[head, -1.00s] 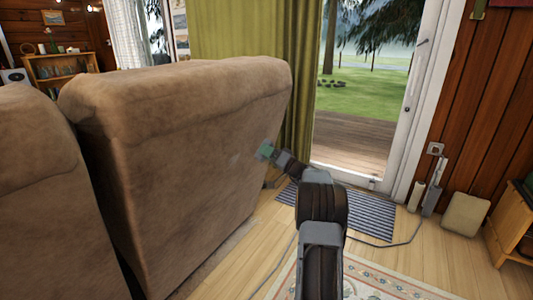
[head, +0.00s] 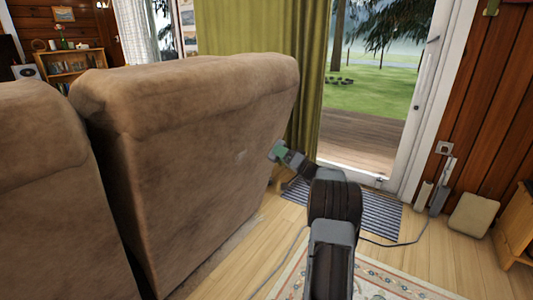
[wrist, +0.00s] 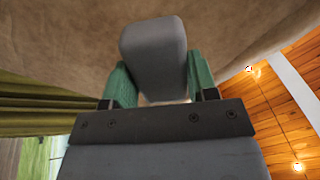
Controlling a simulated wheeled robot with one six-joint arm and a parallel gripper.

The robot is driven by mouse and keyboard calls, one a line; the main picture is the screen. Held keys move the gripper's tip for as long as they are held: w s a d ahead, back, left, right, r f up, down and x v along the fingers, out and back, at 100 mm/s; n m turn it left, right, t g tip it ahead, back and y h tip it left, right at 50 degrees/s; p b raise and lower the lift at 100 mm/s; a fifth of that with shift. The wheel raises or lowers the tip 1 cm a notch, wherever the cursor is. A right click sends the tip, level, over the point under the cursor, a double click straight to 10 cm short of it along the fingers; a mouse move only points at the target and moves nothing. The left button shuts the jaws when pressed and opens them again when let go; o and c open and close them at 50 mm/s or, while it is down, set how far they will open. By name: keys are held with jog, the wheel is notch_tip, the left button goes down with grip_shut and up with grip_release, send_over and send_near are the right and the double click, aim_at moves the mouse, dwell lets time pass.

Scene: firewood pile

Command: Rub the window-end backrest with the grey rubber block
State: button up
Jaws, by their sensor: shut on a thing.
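The window-end backrest (head: 185,160) is a large brown padded back, at the centre left in the head view. It fills the top of the wrist view (wrist: 75,35). My gripper (head: 278,150) has green fingers and is at the backrest's right edge. In the wrist view it is shut on the grey rubber block (wrist: 153,45), whose far end points at the brown surface. I cannot tell whether the block touches it. In the head view the block is too small to make out clearly.
A second brown backrest (head: 40,180) stands at the left. A green curtain (head: 250,45) and a glass door (head: 375,100) are behind. A striped mat (head: 375,212), a cable (head: 400,242) and a patterned rug (head: 385,285) lie on the wood floor. A wooden cabinet (head: 515,225) stands at right.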

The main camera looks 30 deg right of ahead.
jog(key=shift+r, duration=0.1)
jog(key=shift+w+a+r+p, duration=0.2)
jog(key=shift+r+p, duration=0.1)
jog(key=shift+p, duration=0.1)
jog(key=shift+w+a+r+p, duration=0.25)
jog(key=shift+a+r+p, duration=0.1)
jog(key=shift+a+p, duration=0.35)
jog(key=shift+n+y, duration=0.4)
jog(key=shift+y, duration=0.1)
jog(key=a+p, duration=0.1)
jog(key=a+f+p, duration=0.1)
jog(key=a+p, duration=0.1)
jog(key=shift+w+a+f, duration=0.15)
jog(key=shift+a+f, duration=0.2)
jog(key=shift+f, duration=0.05)
jog(key=h+p, duration=0.1)
jog(key=p, duration=0.1)
send_near(234, 161)
jog(key=shift+m, duration=0.4)
jog(key=shift+p+x, duration=1.25)
jog(key=shift+x, duration=0.95)
jog(key=shift+w+d, duration=0.1)
jog(key=shift+w, duration=0.05)
jog(key=shift+b+x, duration=0.55)
jog(key=shift+x, duration=0.5)
